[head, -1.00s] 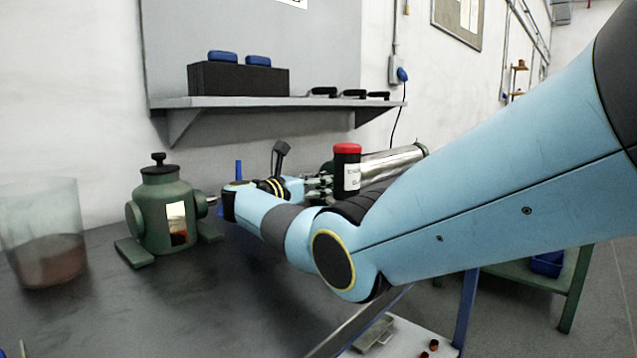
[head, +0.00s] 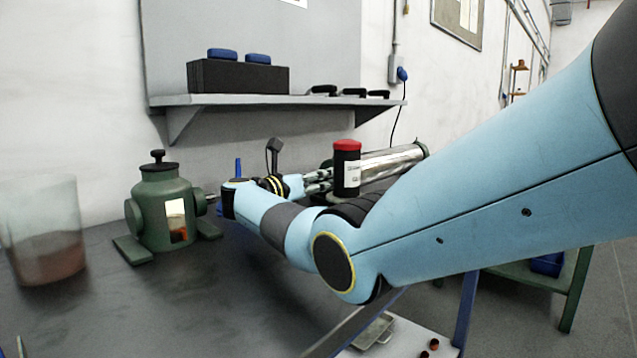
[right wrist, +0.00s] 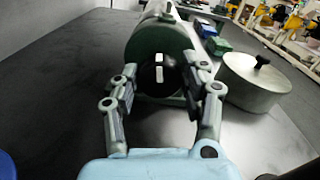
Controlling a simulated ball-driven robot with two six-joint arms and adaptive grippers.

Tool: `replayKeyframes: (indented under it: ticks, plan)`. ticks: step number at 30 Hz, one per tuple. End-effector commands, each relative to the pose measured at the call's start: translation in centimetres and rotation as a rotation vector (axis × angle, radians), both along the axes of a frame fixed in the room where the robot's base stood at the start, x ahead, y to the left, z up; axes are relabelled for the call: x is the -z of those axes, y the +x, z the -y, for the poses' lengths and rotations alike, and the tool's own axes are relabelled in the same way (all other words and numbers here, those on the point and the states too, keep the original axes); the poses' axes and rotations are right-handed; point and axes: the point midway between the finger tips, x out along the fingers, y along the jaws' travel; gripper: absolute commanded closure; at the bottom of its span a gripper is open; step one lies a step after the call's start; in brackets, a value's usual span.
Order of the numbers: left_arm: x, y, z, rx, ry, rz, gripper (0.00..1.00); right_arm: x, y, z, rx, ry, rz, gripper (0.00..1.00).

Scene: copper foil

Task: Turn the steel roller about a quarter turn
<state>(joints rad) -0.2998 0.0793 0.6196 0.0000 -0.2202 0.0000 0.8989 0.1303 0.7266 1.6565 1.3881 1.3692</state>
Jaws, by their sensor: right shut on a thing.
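The steel roller (head: 392,160) is a shiny cylinder lying behind the dark bottle in the head view, with a green frame at its far end. The bottle and my right arm hide its near end. In the right wrist view a round dark end hub (right wrist: 152,73) with white marks faces me, in front of a green housing (right wrist: 165,35). My right gripper (head: 318,182) has its fingers on either side of this hub, closed on it; it also shows in the wrist view (right wrist: 163,78). My left gripper is out of view.
A dark bottle with a red cap (head: 347,170) stands close by my right gripper. A green vessel (head: 160,215) and a clear beaker (head: 45,240) stand left on the dark bench (head: 200,300). A lidded metal pot (right wrist: 255,82) is right of the hub. A shelf (head: 290,101) hangs above.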

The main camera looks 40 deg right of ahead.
Motion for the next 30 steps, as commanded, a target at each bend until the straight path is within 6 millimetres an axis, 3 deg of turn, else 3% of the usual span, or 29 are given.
replayKeyframes:
  ticks: [30]
  plan:
    - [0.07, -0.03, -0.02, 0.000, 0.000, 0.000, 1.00, 0.20, 0.41, -0.12, -0.002, -0.081, -0.948, 0.87]
